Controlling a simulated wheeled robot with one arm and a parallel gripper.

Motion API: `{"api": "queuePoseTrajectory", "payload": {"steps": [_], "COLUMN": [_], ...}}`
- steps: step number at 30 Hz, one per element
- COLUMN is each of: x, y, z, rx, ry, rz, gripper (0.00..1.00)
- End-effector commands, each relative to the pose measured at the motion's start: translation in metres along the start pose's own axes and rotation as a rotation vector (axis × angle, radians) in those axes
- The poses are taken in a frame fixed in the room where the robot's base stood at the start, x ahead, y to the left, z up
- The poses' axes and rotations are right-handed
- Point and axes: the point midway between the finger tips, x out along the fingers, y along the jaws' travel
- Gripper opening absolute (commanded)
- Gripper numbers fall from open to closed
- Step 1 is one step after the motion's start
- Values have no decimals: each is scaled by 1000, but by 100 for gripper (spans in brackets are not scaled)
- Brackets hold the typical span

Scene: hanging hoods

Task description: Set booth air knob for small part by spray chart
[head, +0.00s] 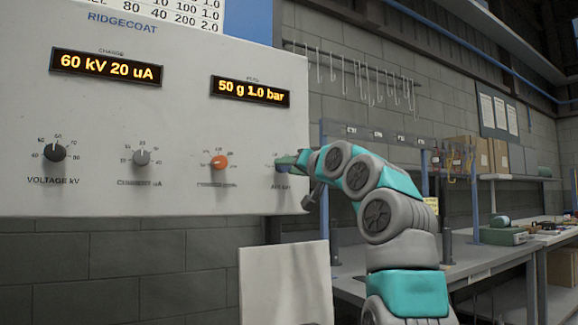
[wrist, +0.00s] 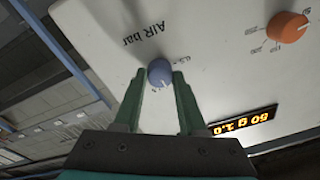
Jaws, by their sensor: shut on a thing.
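The white control panel (head: 180,105) fills the left of the head view. Its air knob is blue and sits between my fingertips in the wrist view (wrist: 160,72), beside the printed "AIR bar" label. My gripper (wrist: 160,85) has green fingers shut on the blue air knob; in the head view my gripper (head: 283,163) hides most of that knob. The right display (head: 250,91) reads "50 g 1.0 bar". The left display (head: 107,67) reads "60 kV 20 uA". The spray chart (head: 160,12) is cut off above the panel, with only its lowest rows showing.
An orange knob (head: 218,162), a grey knob (head: 141,157) and a black voltage knob (head: 55,153) are left of my gripper. Hooks (head: 365,80) hang on the wall behind. A workbench (head: 490,258) with boxes stands to the right. A pale board (head: 286,285) stands below the panel.

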Motion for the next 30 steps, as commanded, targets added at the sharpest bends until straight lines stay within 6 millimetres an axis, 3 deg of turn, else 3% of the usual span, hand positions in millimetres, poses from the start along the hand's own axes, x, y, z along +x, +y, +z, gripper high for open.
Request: {"api": "queuePoseTrajectory", "payload": {"steps": [30], "x": [1], "y": [1], "z": [-3], "rx": [-961], "ry": [-50], "rz": [-72], "gripper": [0]}}
